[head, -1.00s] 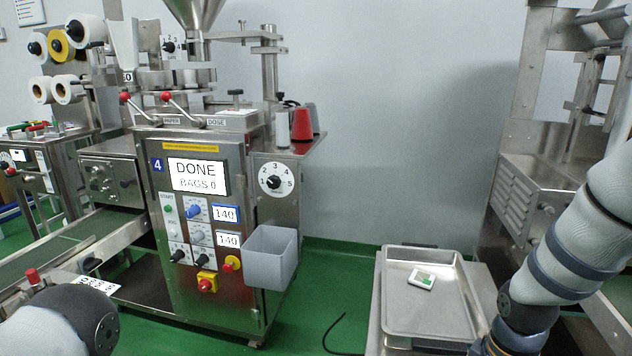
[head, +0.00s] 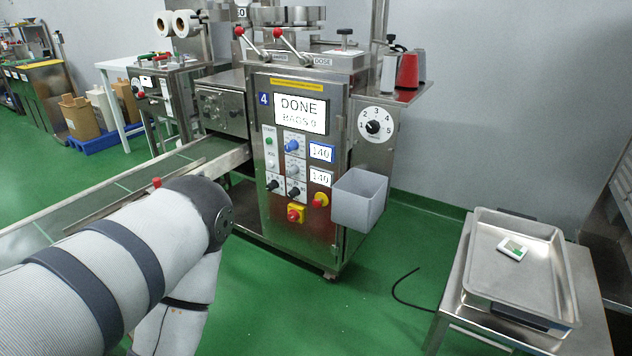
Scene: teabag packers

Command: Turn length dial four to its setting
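The packing machine marked with a blue 4 (head: 264,99) stands at the centre. Its screen (head: 300,114) reads DONE and BAGS 0. Below are a blue knob (head: 292,146) and a pale grey knob (head: 292,170), each beside a display reading 140 (head: 321,152). A black knob on a white dial numbered 1 to 5 (head: 376,127) sits on the side panel; its pointer is too small to read. I cannot tell which knob is labelled length. My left arm reaches in from the lower left, short of the panel; its gripper is out of sight. My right gripper is not in view.
A grey bin (head: 359,199) hangs on the machine's front right. A conveyor (head: 105,199) runs to the left, behind my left arm. A table with a metal tray (head: 487,263) stands at the right. A black cable (head: 396,290) lies on the green floor, which is otherwise clear between machine and table.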

